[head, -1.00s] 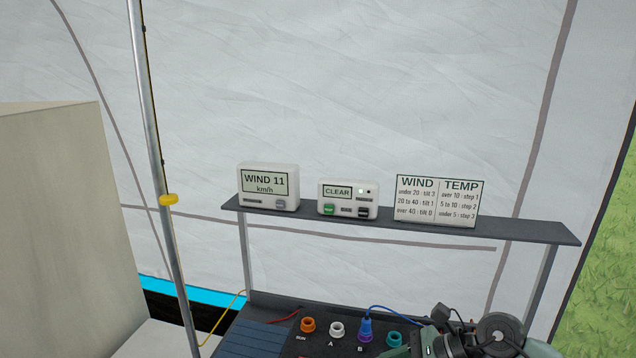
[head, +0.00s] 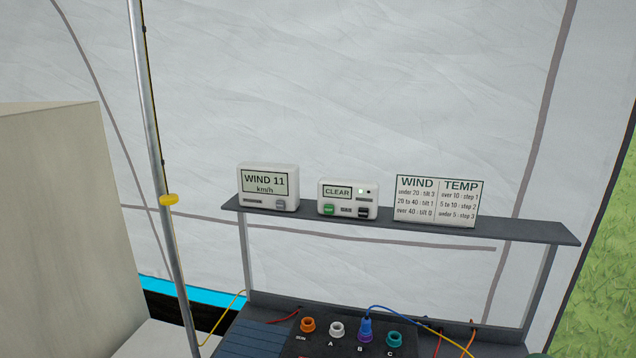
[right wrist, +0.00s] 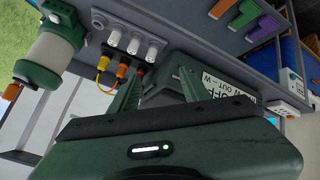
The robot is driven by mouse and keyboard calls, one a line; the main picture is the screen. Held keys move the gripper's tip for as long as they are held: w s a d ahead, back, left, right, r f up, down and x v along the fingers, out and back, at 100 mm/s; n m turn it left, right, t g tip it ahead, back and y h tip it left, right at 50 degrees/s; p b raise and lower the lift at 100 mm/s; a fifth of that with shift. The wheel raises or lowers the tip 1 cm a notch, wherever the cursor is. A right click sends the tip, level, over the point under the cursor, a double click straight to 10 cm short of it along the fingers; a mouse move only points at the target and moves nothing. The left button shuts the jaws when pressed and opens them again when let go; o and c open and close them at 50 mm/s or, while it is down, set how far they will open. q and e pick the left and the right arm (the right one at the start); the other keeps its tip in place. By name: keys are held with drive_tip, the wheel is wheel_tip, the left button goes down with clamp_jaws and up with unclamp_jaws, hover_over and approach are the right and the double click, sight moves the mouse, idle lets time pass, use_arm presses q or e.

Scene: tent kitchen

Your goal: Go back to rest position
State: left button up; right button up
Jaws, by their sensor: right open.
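My right gripper (right wrist: 160,84) shows in the right wrist view, with its two green fingers apart and nothing between them. Beyond the fingers are a row of white cylindrical fittings (right wrist: 133,41) and a partly hidden sign (right wrist: 226,92). Neither of my grippers shows in the head view. My left gripper is in no view.
The head view shows a dark shelf (head: 400,222) with a wind display (head: 268,187), a CLEAR box (head: 347,199) and a chart card (head: 437,201). Below is a panel with coloured sockets (head: 337,329). A pole (head: 160,170) stands left. A green-white canister (right wrist: 50,55) is beside the right gripper.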

drive_tip(key=s+a+f+m+g+y, duration=0.1)
drive_tip(key=s+f+g, duration=0.15)
drive_tip(key=s, duration=0.35)
drive_tip(key=s+a+f+m+g, duration=0.1)
drive_tip(key=s+f+m+g, duration=0.15)
drive_tip(key=s, duration=0.35)
wheel_tip(320, 180, down, 32)
drive_tip(key=s+g+b, duration=0.2)
drive_tip(key=s+b, duration=0.1)
drive_tip(key=b, duration=0.3)
drive_tip(key=s+d+f+n+g+b, duration=0.1)
drive_tip(key=s+d+f+b, duration=0.2)
drive_tip(key=s+f, duration=1.3)
wheel_tip(320, 180, down, 4)
drive_tip(key=shift+f+b, duration=0.1)
drive_tip(key=shift+b, duration=0.4)
